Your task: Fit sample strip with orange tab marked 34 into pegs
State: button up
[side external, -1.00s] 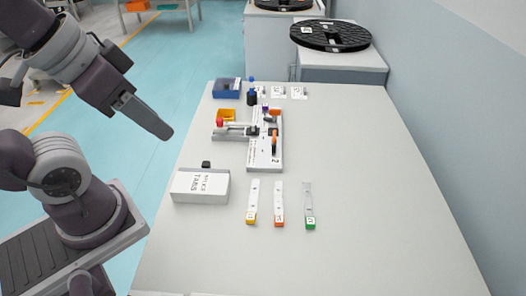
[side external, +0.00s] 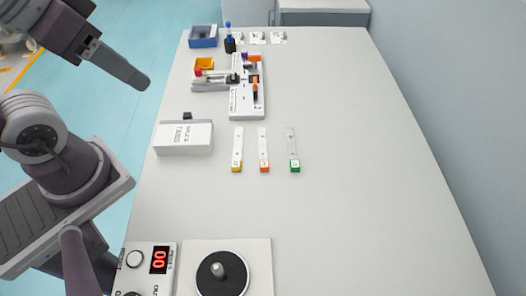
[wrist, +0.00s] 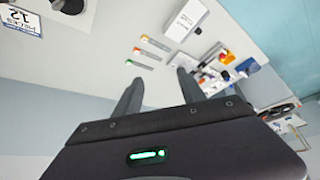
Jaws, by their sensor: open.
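The sample strip with the orange tab (side external: 263,150) lies flat on the table, between a yellow-tabbed strip (side external: 237,148) and a green-tabbed strip (side external: 291,150). The mark on its tab is too small to read. In the wrist view, its orange tab (wrist: 137,50) shows beyond my fingers. My gripper (wrist: 160,92) is open and empty. In the side view, my gripper (side external: 145,82) is raised at the table's left edge, apart from the strips. A white station block (side external: 245,105) with an orange lever stands behind the strips; I cannot make out pegs on it.
A white box (side external: 184,138) stands left of the strips. A control box (side external: 148,268) and a plate with a black disc (side external: 226,245) are in front. The table's right side is clear.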

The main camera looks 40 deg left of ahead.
jog(key=w+d+f+n+g+h, duration=0.1)
jog(key=w+d+f+n+g, duration=0.2)
jog(key=w, duration=0.6)
jog(key=n+g, duration=0.2)
jog(key=n, duration=0.3)
send_over(264, 164)
notch_tip(264, 164, down, 18)
jog(key=shift+n+g+y, duration=0.3)
jog(key=shift+n+y, duration=0.2)
jog(key=shift+n, duration=0.1)
notch_tip(264, 164, down, 12)
jog(key=shift+r, duration=0.2)
grip_shut()
